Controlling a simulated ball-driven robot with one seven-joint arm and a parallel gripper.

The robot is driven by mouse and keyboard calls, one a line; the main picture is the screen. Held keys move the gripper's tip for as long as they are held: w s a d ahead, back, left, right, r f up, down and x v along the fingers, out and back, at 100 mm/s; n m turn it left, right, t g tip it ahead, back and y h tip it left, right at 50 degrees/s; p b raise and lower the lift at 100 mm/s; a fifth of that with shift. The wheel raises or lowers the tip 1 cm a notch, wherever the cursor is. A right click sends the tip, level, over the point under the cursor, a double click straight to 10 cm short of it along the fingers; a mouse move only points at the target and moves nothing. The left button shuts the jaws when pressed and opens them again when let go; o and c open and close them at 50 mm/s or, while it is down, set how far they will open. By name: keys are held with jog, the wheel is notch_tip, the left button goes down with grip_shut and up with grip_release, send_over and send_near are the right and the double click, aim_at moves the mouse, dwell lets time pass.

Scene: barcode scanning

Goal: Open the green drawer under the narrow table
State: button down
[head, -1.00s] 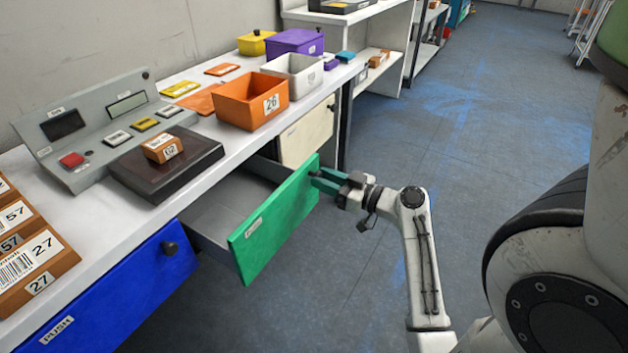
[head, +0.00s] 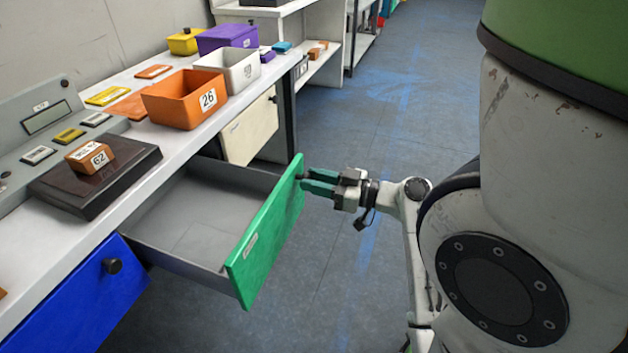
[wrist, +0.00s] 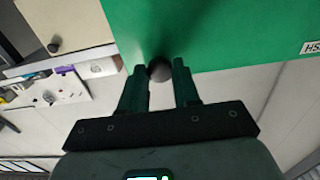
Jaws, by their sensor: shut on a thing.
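The green drawer (head: 266,236) is pulled well out from under the narrow table (head: 68,254), and its grey inside shows empty in the head view. My gripper (head: 308,180) is at the drawer front's far end, shut on the dark round knob. In the wrist view, the green front (wrist: 230,35) fills the upper right. There the knob (wrist: 159,70) sits between the fingertips of my gripper (wrist: 160,75).
A blue drawer (head: 85,300) with a black knob is to the left, and a cream drawer (head: 250,130) is beyond. On the tabletop are an orange bin (head: 180,100), a white bin (head: 238,70) and a small box (head: 90,156) on a dark scale. The floor (head: 370,120) at right is clear.

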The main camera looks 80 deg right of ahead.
jog(key=c, duration=0.8)
grip_release()
jog(key=v, duration=1)
jog(key=shift+s+p, duration=0.35)
jog(key=shift+s, duration=0.05)
